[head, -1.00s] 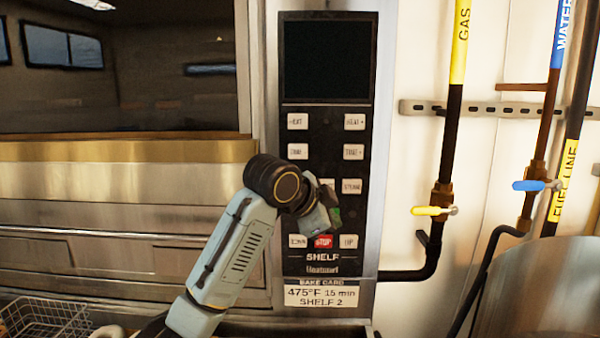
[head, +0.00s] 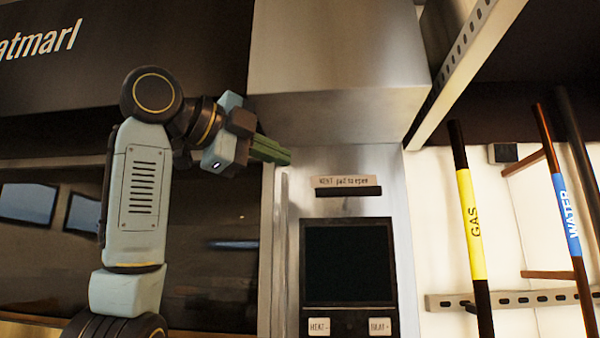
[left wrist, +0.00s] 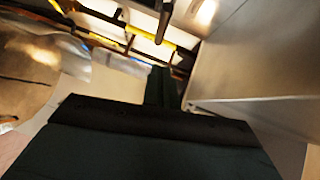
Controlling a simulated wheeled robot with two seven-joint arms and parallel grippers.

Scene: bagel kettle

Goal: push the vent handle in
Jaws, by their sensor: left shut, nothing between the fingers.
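The vent handle (head: 348,191) is a dark horizontal bar on the metal panel, just under a small label (head: 343,181) that reads "VENT pull to open". How far it stands out from the panel I cannot tell. My left gripper (head: 288,157) is shut and empty, its green fingers pointing right, to the left of and a little above the handle, apart from it in the picture. In the left wrist view the shut fingers (left wrist: 160,88) show past the dark gripper body; I cannot make out the handle there. My right gripper is not in view.
A metal hood (head: 335,110) juts out above the handle. The dark control screen (head: 347,262) is below it, with buttons underneath. A vertical metal bar (head: 283,240) runs at the panel's left. Gas (head: 465,215) and water (head: 567,215) pipes stand on the right.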

